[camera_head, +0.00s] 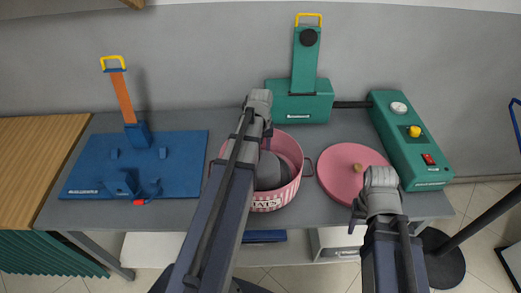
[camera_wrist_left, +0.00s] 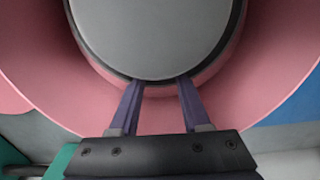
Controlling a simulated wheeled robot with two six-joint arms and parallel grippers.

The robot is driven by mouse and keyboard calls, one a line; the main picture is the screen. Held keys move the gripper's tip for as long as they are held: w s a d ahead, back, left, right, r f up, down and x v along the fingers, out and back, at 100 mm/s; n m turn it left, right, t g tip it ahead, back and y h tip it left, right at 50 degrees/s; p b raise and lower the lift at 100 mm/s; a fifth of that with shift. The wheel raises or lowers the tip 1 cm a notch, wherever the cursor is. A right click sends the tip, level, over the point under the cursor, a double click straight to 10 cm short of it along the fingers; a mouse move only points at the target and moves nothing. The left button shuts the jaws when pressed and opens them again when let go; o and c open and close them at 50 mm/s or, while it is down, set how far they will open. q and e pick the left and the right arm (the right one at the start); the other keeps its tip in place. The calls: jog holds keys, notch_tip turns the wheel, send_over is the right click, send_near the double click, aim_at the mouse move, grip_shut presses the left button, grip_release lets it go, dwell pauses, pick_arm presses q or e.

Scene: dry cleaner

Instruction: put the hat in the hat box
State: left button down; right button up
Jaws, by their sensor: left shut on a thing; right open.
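The grey hat (camera_head: 272,172) is inside the round pink hat box (camera_head: 290,150), partly hidden behind my left arm. In the left wrist view the hat's flat grey crown (camera_wrist_left: 155,35) and dark band fill the top, with the pink box wall (camera_wrist_left: 275,75) around them. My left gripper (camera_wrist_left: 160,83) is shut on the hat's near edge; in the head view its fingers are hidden. Whether the hat rests on the box floor cannot be told. My right gripper (camera_head: 357,215) is open and empty, in front of the round pink lid (camera_head: 345,180), which lies right of the box.
A blue press board (camera_head: 185,165) with an orange upright stands at the left of the grey table (camera_head: 225,128). A green machine (camera_head: 300,105) stands behind the box, and a long green control unit (camera_head: 415,150) with buttons is at the right. Little room separates box and lid.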

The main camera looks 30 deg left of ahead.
pick_arm(q)
jog(key=shift+f+b, duration=0.3)
jog(key=shift+f, duration=0.35)
jog(key=shift+c, duration=1.4)
grip_release()
jog(key=shift+r, duration=0.1)
notch_tip(320, 180, up, 8)
jog(key=p, duration=0.7)
jog(key=shift+p, duration=0.4)
